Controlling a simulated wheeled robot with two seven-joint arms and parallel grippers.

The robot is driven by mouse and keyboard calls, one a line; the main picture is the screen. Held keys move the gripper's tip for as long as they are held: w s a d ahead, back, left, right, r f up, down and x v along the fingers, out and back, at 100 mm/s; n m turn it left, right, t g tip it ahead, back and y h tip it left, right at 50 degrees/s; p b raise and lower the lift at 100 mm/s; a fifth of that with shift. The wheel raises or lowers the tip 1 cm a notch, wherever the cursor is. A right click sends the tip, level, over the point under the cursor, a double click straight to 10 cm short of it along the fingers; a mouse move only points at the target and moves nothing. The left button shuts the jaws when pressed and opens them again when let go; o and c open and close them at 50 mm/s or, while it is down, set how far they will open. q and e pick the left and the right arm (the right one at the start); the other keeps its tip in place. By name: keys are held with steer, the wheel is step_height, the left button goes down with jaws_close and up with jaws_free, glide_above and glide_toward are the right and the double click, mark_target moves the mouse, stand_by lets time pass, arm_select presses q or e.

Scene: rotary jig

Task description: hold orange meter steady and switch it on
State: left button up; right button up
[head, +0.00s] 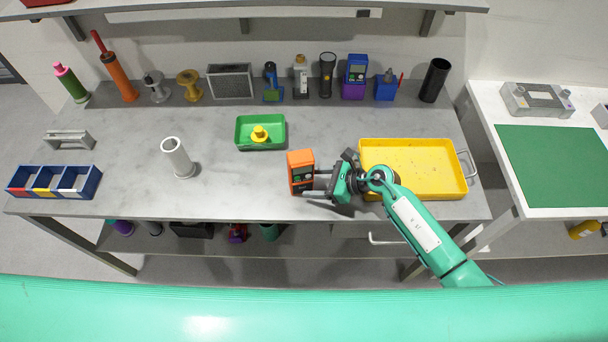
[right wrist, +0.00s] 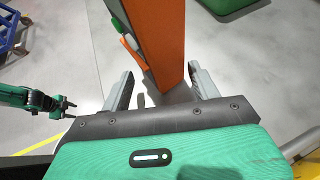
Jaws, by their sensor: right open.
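The orange meter (head: 301,159) stands upright on the grey bench, left of the yellow tray. Its dark face with a small screen shows in the head view. In the right wrist view the meter (right wrist: 160,35) rises beyond the fingers, with a green and a pale part on its left side. My right gripper (head: 315,183) comes from the right, low at the meter. Its open fingers (right wrist: 162,88) lie either side of the meter's lower end, with a gap on the left. My left gripper (right wrist: 62,105) shows small at the left of the right wrist view, its jaws unclear.
The yellow tray (head: 410,142) lies under and behind my right wrist. A green tray (head: 240,142) with a yellow piece (head: 260,134) stands to the left. A white cylinder (head: 177,153) and blue bin (head: 88,184) are further left. Several tools line the back. Bench left of the meter is clear.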

arm_select(q)
steer(key=shift+f+b, duration=0.45)
steer(key=shift+f, duration=0.25)
arm_select(e)
steer(key=shift+x, duration=1.2)
steer(key=c, duration=0.8)
arm_select(q)
jaws_close()
arm_select(e)
steer(key=shift+o, duration=0.2)
arm_select(q)
steer(key=shift+a, duration=0.1)
